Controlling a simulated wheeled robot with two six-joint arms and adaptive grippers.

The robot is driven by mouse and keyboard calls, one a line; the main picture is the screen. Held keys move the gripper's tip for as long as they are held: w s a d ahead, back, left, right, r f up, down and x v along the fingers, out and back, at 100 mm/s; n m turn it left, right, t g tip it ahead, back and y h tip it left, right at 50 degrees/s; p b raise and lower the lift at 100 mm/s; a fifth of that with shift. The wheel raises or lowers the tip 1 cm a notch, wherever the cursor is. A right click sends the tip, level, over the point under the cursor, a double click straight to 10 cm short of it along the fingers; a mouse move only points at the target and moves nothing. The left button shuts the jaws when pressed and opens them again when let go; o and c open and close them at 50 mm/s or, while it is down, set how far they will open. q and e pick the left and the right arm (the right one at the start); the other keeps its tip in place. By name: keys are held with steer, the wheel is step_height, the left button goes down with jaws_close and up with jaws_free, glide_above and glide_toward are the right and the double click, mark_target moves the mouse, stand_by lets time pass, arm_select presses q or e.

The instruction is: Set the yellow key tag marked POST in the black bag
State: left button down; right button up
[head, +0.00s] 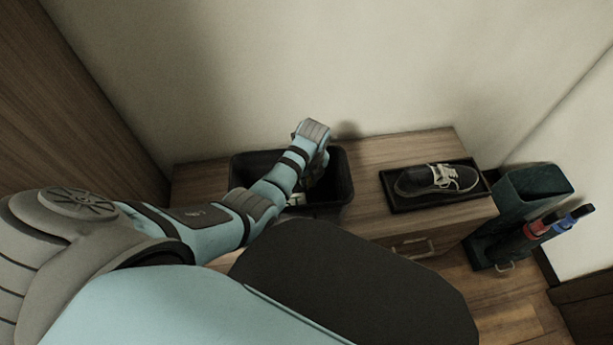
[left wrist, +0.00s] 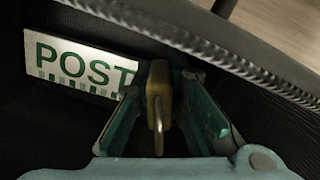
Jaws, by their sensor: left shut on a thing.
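The black bag (head: 342,190) stands open on the wooden cabinet, and my left arm reaches over and down into it. In the left wrist view my left gripper (left wrist: 158,85) is shut on a small yellow key tag (left wrist: 159,78), seen edge-on with a metal loop at its near end. No marking shows on the tag from this angle. A white label with green POST lettering (left wrist: 75,64) sits against the dark bag interior (left wrist: 40,125), left of the fingers and partly behind one. Whether the tag touches the bag is unclear. My right gripper is not in view.
A dark shoe (head: 437,179) lies in a black tray (head: 402,205) right of the bag on the cabinet (head: 370,152). A dark green stand (head: 510,205) with red and blue handled things is at the far right. The bag's zipped edge (left wrist: 215,52) runs close above the fingers.

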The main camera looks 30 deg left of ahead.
arm_select(q)
steer(key=shift+f, duration=0.2)
steer(key=c, duration=1.6)
jaws_free()
steer(key=shift+c, duration=0.2)
steer(key=r+p, duration=0.2)
steer(key=r, duration=0.2)
steer(key=r+p, duration=0.2)
steer(key=r, duration=0.2)
steer(key=d+r+p, duration=0.1)
steer(key=r+p, duration=0.1)
steer(key=r, duration=0.2)
steer(key=shift+s+r+p, duration=0.35)
steer(key=shift+s+p, duration=0.05)
steer(key=shift+d+r, duration=0.1)
steer(key=shift+r, duration=0.2)
